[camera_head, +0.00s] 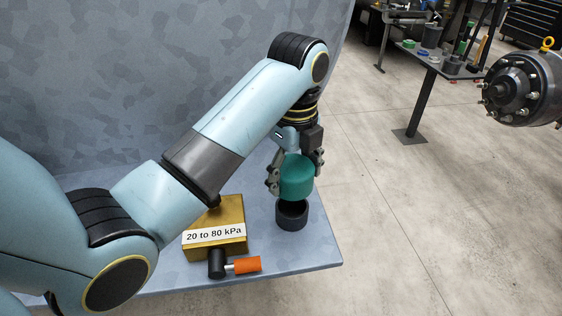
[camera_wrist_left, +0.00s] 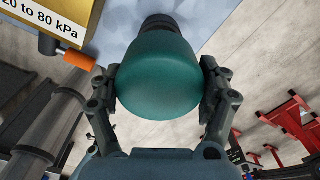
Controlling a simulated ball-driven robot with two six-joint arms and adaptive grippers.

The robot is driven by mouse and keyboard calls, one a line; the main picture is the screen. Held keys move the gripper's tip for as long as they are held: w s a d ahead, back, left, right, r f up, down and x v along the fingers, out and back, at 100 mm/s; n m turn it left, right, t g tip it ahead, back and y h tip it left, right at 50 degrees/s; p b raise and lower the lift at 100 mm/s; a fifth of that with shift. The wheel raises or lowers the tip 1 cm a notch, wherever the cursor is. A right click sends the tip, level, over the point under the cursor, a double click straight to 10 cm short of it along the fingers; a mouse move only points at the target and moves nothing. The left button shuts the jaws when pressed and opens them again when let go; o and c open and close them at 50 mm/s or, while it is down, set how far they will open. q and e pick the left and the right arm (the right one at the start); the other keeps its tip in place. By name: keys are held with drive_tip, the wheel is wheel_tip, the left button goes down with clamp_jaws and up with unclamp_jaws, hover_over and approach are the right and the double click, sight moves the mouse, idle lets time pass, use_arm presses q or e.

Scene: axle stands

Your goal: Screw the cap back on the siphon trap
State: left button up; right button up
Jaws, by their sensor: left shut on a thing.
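A green rounded cap (camera_head: 297,177) is held between the fingers of my left gripper (camera_head: 294,179). It also fills the middle of the left wrist view (camera_wrist_left: 158,78), with a finger of the gripper (camera_wrist_left: 160,90) on each side. A short black cylindrical trap body (camera_head: 292,216) stands upright on the grey-blue bench near its right edge. The cap is just above it in the head view; I cannot tell whether they touch. In the wrist view only a dark part of the trap body (camera_wrist_left: 159,22) shows behind the cap. My right gripper is not in view.
A brass box labelled "20 to 80 kPa" (camera_head: 227,213) with a black fitting and an orange handle (camera_head: 247,265) is left of the trap body. The bench edge (camera_head: 325,235) is close on the right. A hub with studs (camera_head: 512,92) is far right.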

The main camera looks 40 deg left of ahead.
sight(292, 205)
use_arm(q)
drive_tip(key=shift+d+r, duration=0.1)
drive_tip(key=shift+d, duration=0.25)
drive_tip(key=shift+a, duration=0.2)
wheel_tip(292, 205, down, 2)
drive_tip(key=shift+a+f+b, duration=0.1)
drive_tip(key=shift+f+b, duration=0.15)
drive_tip(key=shift+b, duration=0.1)
drive_tip(key=shift+f, duration=0.35)
drive_tip(key=shift+f+b, duration=0.35)
drive_tip(key=shift+f, duration=0.6)
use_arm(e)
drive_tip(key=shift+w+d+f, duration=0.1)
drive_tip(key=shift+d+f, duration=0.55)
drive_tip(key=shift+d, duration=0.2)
use_arm(q)
drive_tip(key=shift+f+p, duration=0.2)
drive_tip(key=shift+p, duration=0.25)
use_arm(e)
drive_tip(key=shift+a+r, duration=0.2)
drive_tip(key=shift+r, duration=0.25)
use_arm(q)
drive_tip(key=shift+f, duration=0.1)
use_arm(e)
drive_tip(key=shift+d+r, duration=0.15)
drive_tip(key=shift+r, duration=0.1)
use_arm(q)
drive_tip(key=shift+f, duration=0.95)
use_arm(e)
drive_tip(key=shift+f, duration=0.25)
